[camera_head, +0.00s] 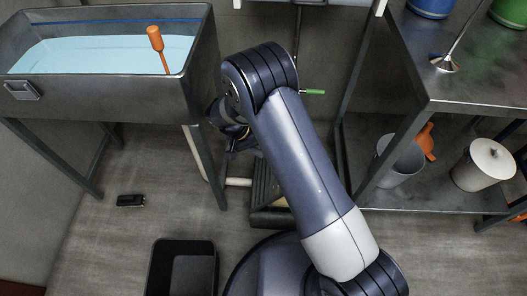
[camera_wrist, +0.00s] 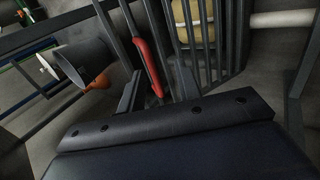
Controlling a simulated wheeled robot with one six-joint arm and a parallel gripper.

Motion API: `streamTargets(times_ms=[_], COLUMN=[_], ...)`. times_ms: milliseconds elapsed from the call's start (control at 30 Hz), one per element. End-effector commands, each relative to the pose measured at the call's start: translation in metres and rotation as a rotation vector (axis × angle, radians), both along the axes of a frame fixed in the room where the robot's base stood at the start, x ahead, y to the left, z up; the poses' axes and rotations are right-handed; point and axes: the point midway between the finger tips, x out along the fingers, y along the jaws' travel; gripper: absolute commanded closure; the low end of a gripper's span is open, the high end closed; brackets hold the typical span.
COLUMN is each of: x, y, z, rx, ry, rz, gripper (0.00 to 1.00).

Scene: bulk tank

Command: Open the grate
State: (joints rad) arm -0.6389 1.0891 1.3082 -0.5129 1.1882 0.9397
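The grate (camera_wrist: 208,48) is a row of dark upright bars, and it fills the upper middle of the wrist view. A long red handle (camera_wrist: 147,62) runs down its left part. My gripper (camera_wrist: 158,92) points at the grate with its two fingers apart. The lower end of the red handle shows between the fingers; I cannot tell whether they touch it. In the head view my arm hides most of the area behind it, and my gripper (camera_head: 236,146) shows only partly, low beside the tank.
A steel tank (camera_head: 110,92) of bluish liquid stands left, with an orange-handled tool (camera_head: 155,40) in it. A shelf unit (camera_head: 480,92) stands right, with a grey bucket (camera_head: 402,165) and white lidded pot (camera_head: 485,165) below. A black bin (camera_head: 157,265) and small dark object (camera_head: 130,201) occupy the floor.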

Motion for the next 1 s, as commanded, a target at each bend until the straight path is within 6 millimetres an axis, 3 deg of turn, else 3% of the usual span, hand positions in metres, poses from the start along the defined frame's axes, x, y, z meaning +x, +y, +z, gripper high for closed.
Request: streamTargets(times_ms=[33, 200, 400, 800, 1000], x=[0.001, 0.002, 0.002, 0.002, 0.002], y=[0.0, -0.001, -0.002, -0.002, -0.002], z=[0.018, 0.051, 0.073, 0.075, 0.058], rx=[0.001, -0.002, -0.005, -0.007, -0.007], ry=[-0.004, -0.006, -0.005, -0.004, -0.003], rz=[0.0, 0.0, 0.001, 0.001, 0.001], gripper=[0.67, 0.67, 0.67, 0.67, 0.67])
